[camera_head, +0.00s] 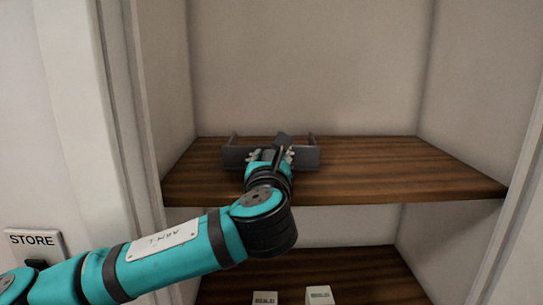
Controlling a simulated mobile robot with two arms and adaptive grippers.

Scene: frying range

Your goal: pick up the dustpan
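The dustpan (306,157) is a dark grey pan with raised side walls. It sits on the upper wooden shelf, left of the shelf's middle. My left arm comes in from the lower left, and my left gripper (271,155) is at the front of the dustpan, over its middle. The wrist hides part of the dustpan, and the fingertips are small and partly hidden, so I cannot tell whether they are open or shut on it. My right gripper is not in view.
The upper shelf (400,175) is bare to the right of the dustpan. The lower shelf (375,280) holds two small white boxes, one (319,295) right of the other (265,298). Cabinet walls stand at both sides. A "STORE" sign (33,240) is at the left.

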